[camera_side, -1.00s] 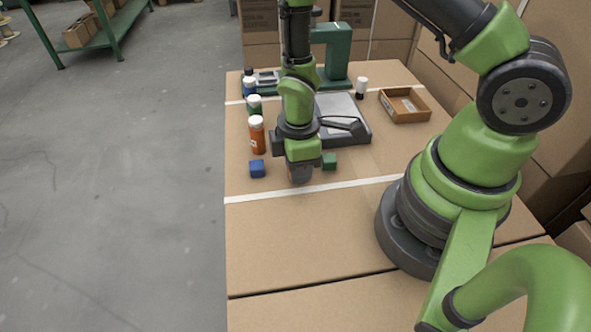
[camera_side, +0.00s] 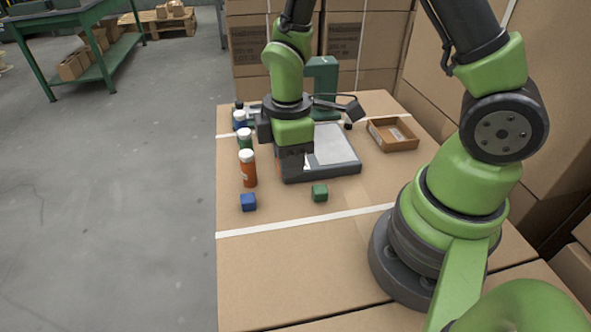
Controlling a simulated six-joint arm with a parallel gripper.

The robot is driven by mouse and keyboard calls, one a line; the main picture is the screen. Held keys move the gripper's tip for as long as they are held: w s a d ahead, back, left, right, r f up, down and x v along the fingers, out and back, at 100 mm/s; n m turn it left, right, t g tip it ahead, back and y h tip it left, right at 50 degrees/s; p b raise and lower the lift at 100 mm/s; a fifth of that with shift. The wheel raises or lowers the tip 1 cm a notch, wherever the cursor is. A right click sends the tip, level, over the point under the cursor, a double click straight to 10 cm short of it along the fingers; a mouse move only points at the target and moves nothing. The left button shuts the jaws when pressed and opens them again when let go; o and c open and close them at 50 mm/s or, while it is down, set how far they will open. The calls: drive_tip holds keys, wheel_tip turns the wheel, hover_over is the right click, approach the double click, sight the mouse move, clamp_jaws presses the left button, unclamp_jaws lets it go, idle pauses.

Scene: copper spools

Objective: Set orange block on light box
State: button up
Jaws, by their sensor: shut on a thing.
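The light box (camera_side: 334,146), a flat dark-framed slab with a pale top panel, lies in the middle of the far part of the cardboard-topped table. My gripper (camera_side: 290,168) is at its left front corner, pointing down, and overlaps that corner in the picture. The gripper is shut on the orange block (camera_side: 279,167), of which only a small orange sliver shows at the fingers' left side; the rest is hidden. Whether the block is over the panel or beside it cannot be told.
A blue cube (camera_side: 248,202) and a green cube (camera_side: 320,193) lie in front. An orange bottle with a white cap (camera_side: 248,168) stands close left of my gripper, with more bottles behind. An open cardboard tray (camera_side: 393,134) is at the right. The table's near part is clear.

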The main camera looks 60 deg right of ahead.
drive_tip(key=w+d+r, duration=0.2)
drive_tip(key=w+d, duration=0.1)
drive_tip(key=d, duration=0.7)
hover_over(331, 142)
wheel_tip(331, 142, down, 3)
drive_tip(key=shift+a+f+m, duration=0.15)
drive_tip(key=shift+f+m, duration=0.05)
drive_tip(key=shift+m, duration=0.2)
drive_tip(key=shift+f, duration=2.4)
drive_tip(key=shift+f, duration=0.1)
drive_tip(key=o, duration=0.9)
